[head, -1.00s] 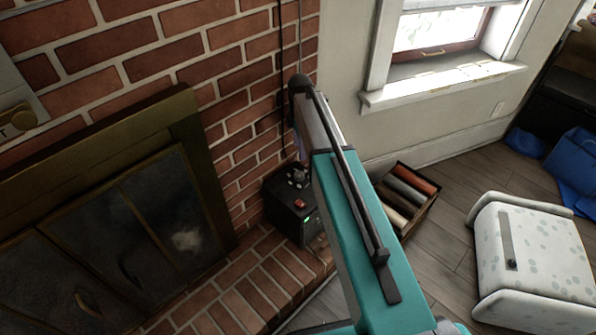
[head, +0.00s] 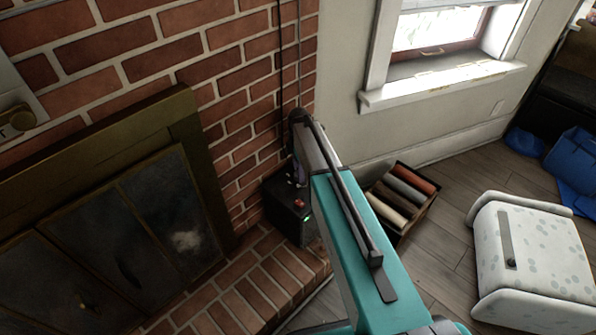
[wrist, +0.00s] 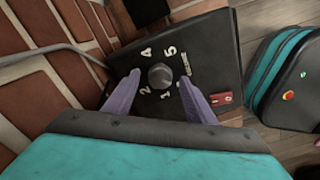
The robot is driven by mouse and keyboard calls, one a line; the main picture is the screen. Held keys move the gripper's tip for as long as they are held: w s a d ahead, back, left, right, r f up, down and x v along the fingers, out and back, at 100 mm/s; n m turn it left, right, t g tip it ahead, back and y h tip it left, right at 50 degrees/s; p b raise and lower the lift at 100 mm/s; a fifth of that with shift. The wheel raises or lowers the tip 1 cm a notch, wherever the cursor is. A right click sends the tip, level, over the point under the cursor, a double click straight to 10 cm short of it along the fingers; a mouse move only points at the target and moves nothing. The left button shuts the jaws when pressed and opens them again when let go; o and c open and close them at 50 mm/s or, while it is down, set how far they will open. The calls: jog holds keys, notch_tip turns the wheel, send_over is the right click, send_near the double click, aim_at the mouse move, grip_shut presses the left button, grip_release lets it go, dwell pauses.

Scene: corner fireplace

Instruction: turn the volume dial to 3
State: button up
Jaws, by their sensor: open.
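The volume dial (wrist: 160,76) is a dark round knob on the sloping top of a black box (wrist: 212,60), with white numbers 1, 2, 4 and 5 visible around it. The 3 is not visible, and I cannot tell where the dial points. My gripper (wrist: 158,80) is open, its two purple fingers on either side of the dial; I cannot tell whether they touch it. In the head view the box (head: 286,213) stands on the brick hearth against the brick wall, and my arm partly covers its top.
A red switch (wrist: 221,98) sits right of the dial. A fireplace (head: 120,230) is left of the box. A crate of rolls (head: 424,217) is to its right, and a spotted white stool (head: 530,250) stands farther right. A cable (wrist: 50,50) runs beside the box.

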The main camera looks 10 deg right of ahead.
jog(key=shift+f, duration=0.55)
jog(key=shift+c, duration=0.4)
jog(key=c, duration=1)
jog(key=shift+o, duration=0.2)
